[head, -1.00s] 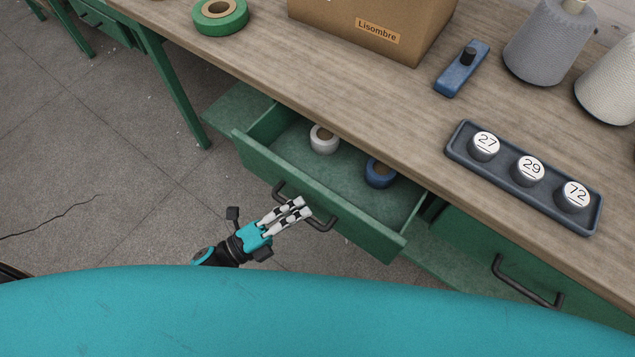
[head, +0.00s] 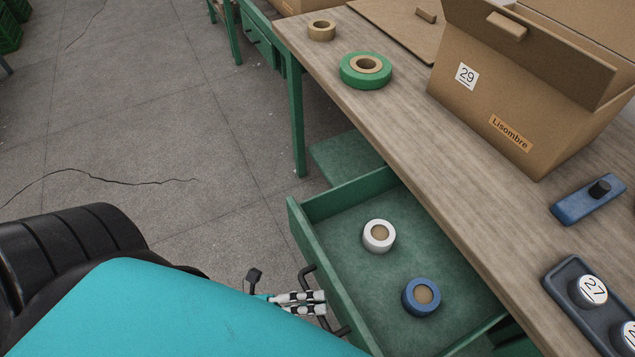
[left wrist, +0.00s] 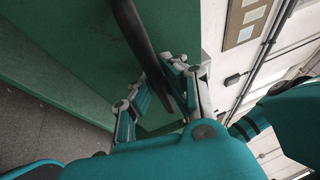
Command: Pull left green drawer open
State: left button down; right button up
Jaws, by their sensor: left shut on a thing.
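The left green drawer (head: 304,232) is pulled out from under the wooden table. Inside it lie a white tape roll (head: 379,236) and a blue tape roll (head: 422,297). Its dark bar handle (head: 307,272) is on the front face. My left gripper (head: 318,303) is shut on the handle, partly hidden behind my teal body in the head view. In the left wrist view the fingers (left wrist: 165,90) close around the dark handle bar (left wrist: 133,32), close to the green drawer front (left wrist: 70,60). My right gripper is not in view.
The wooden tabletop (head: 400,120) holds a green tape roll (head: 365,70), a tan roll (head: 321,30), an open cardboard box (head: 500,95), a blue tool (head: 588,199) and a dark tray (head: 572,270) with numbered round pieces. Clear grey floor (head: 150,140) lies to the left.

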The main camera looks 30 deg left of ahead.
pick_arm(q)
jog(key=shift+f, duration=0.2)
jog(key=c, duration=1.3)
grip_release()
jog(key=shift+r, duration=0.1)
jog(key=shift+c, duration=0.2)
jog(key=v, duration=1.2)
jog(key=shift+r, duration=0.1)
